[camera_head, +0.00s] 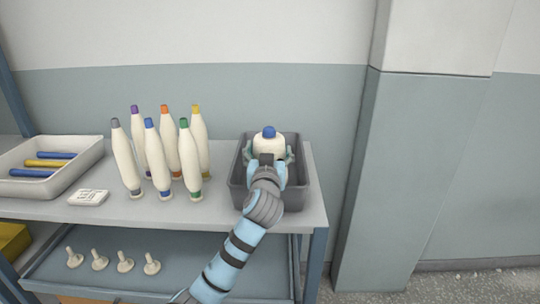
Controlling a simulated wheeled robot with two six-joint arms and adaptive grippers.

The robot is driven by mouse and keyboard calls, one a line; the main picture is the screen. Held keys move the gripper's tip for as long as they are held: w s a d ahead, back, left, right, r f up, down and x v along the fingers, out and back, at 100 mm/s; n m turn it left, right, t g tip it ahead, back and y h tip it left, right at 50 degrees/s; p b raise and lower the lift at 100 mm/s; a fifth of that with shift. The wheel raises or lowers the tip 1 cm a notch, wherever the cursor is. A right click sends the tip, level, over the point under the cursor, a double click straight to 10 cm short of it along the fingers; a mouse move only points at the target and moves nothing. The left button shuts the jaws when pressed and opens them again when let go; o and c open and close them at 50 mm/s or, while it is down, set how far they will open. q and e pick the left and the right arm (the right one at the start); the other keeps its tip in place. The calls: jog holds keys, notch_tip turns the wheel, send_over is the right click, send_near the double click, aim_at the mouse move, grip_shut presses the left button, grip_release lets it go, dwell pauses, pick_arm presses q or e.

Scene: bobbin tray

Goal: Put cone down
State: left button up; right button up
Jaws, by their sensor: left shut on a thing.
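My left gripper (268,160) is shut on a white cone with a blue top (268,144). The cone is at the grey tray (241,190) on the right end of the table, within its outline in the head view. The gripper and wrist hide its lower part, so I cannot tell whether it touches the tray floor. Several white bobbins with coloured tips, one of them the blue-tipped bobbin (158,160), stand upright left of the tray. My right gripper is not in view.
A white bin (85,155) with blue and yellow rods is at the left of the table (230,214). A small white labelled block (88,197) lies near the front. Several small pegs (125,262) stand on the lower shelf. A wall pillar (390,170) is on the right.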

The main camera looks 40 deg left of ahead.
pick_arm(q)
jog(key=shift+f+b, duration=0.4)
jog(key=shift+f, duration=0.1)
jog(key=o, duration=1.5)
jog(key=shift+c, duration=0.2)
jog(key=shift+d, duration=0.1)
jog(key=shift+r, duration=0.1)
jog(key=r+p+v, duration=0.1)
jog(key=p+v, duration=0.1)
jog(key=v, duration=1)
